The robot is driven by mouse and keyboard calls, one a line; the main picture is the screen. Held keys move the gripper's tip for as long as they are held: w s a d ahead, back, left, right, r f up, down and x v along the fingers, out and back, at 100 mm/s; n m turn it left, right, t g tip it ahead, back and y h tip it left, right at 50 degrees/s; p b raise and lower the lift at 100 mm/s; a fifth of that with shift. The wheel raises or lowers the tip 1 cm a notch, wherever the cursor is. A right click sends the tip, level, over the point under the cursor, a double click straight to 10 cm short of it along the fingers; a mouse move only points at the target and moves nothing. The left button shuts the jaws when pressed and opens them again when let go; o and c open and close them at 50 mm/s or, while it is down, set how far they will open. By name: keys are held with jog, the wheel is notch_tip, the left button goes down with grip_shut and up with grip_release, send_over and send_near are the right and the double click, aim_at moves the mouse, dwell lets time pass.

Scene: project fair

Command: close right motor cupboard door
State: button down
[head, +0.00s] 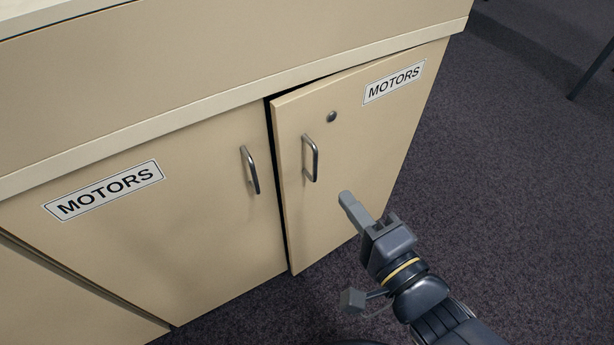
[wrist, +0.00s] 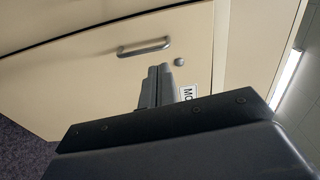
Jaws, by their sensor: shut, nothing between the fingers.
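The right motor cupboard door (head: 350,150) is beige, with a MOTORS label, a round lock and a metal handle (head: 311,158). It stands slightly ajar, with a dark gap along its left and top edges. My gripper (head: 346,199) is shut and empty, in front of the door below and to the right of the handle. Whether the fingertips touch the door I cannot tell. In the wrist view the gripper fingers (wrist: 158,72) point at the door face (wrist: 90,75), near the handle (wrist: 144,47) and the lock (wrist: 179,61).
The left motor cupboard door (head: 150,220) beside it is shut, with its own handle (head: 250,170). The counter edge (head: 240,92) overhangs both doors. Dark carpet (head: 510,200) lies open to the right. A thin dark leg (head: 590,70) stands at the far right.

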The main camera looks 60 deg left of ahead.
aim_at(286, 154)
jog(key=shift+g, duration=0.9)
jog(key=s+a+b, duration=0.1)
jog(key=a+b, duration=0.1)
jog(key=a, duration=0.2)
jog(key=a+f+b, duration=0.1)
jog(key=a, duration=0.3)
jog(key=s+a+b, duration=0.1)
jog(key=a+b, duration=0.1)
jog(key=a, duration=0.2)
jog(key=shift+s+a+f+b, duration=0.1)
jog(key=shift+s+f+b, duration=0.2)
jog(key=shift+f, duration=0.05)
jog(key=shift+a+r, duration=0.1)
jog(key=shift+a, duration=0.1)
jog(key=a, duration=0.3)
jog(key=shift+s+a+p, duration=0.2)
jog(key=shift+a+p, duration=0.1)
jog(key=shift+p, duration=0.05)
jog(key=shift+r+y, duration=0.25)
jog(key=shift+y, duration=0.05)
jog(key=shift+a, duration=0.1)
jog(key=shift+f, duration=0.1)
